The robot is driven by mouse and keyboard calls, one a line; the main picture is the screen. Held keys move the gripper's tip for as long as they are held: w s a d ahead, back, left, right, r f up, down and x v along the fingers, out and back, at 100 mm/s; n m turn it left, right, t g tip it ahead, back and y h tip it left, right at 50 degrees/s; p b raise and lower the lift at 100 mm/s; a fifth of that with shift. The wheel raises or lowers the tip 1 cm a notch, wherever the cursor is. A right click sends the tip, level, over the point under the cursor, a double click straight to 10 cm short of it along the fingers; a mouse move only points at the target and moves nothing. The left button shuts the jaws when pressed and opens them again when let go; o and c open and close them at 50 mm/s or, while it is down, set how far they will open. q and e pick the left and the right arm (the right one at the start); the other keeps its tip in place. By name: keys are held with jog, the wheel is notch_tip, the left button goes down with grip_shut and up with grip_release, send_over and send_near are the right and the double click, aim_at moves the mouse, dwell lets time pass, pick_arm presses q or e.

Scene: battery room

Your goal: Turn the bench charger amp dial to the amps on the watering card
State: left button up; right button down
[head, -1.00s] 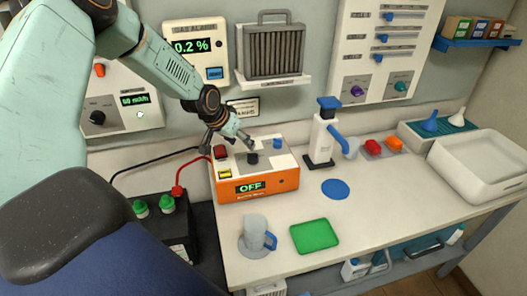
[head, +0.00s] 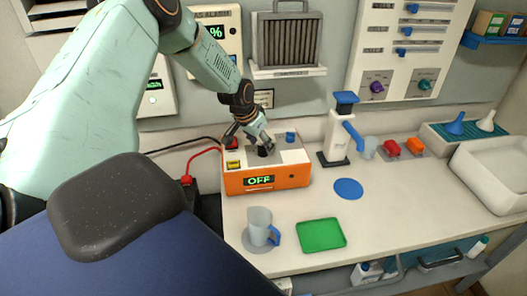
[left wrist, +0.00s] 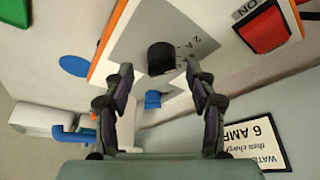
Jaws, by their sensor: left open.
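The bench charger (head: 298,176) is an orange box with a pale top, and its display (head: 258,180) reads OFF. Its black amp dial (head: 264,151) stands on a grey panel; in the left wrist view the dial (left wrist: 161,60) has a "2 A" mark beside it. The dial's pointer is not clear. My left gripper (head: 258,143) is open at the dial. In the left wrist view the dial shows between and beyond its fingertips (left wrist: 158,72), with gaps on both sides. The watering card (left wrist: 258,140) reads "6 AMP", partly hidden. My right gripper is out of view.
A red ON switch (left wrist: 262,30) sits on the charger near the dial, and a blue knob (head: 290,136) is at its back. A clear jug (head: 258,222) and green tray (head: 321,234) stand in front. A white dispenser (head: 336,140) stands to the right.

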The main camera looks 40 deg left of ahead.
aim_at(263, 150)
pick_arm(q)
jog(key=shift+x, duration=0.9)
jog(key=shift+w+f+b, duration=0.25)
jog(key=shift+f+b, duration=0.05)
jog(key=shift+b, duration=0.05)
jog(key=shift+a+f, duration=0.15)
jog(key=shift+a, duration=0.05)
jog(key=shift+s+a, duration=0.1)
jog(key=shift+s, duration=0.05)
jog(key=shift+s+r, duration=0.25)
jog(key=shift+w+d, duration=0.1)
jog(key=shift+d, duration=0.1)
jog(key=shift+w+d+f, duration=0.1)
jog(key=shift+w+f, duration=0.05)
jog(key=shift+w, duration=0.2)
jog(key=shift+c, duration=2.2)
jog(key=shift+s+a, duration=0.15)
jog(key=shift+a, duration=0.1)
jog(key=c, duration=0.3)
jog(key=shift+s, duration=0.1)
jog(key=shift+c, duration=0.7)
jog(key=shift+d, duration=0.1)
jog(key=shift+c, duration=1.3)
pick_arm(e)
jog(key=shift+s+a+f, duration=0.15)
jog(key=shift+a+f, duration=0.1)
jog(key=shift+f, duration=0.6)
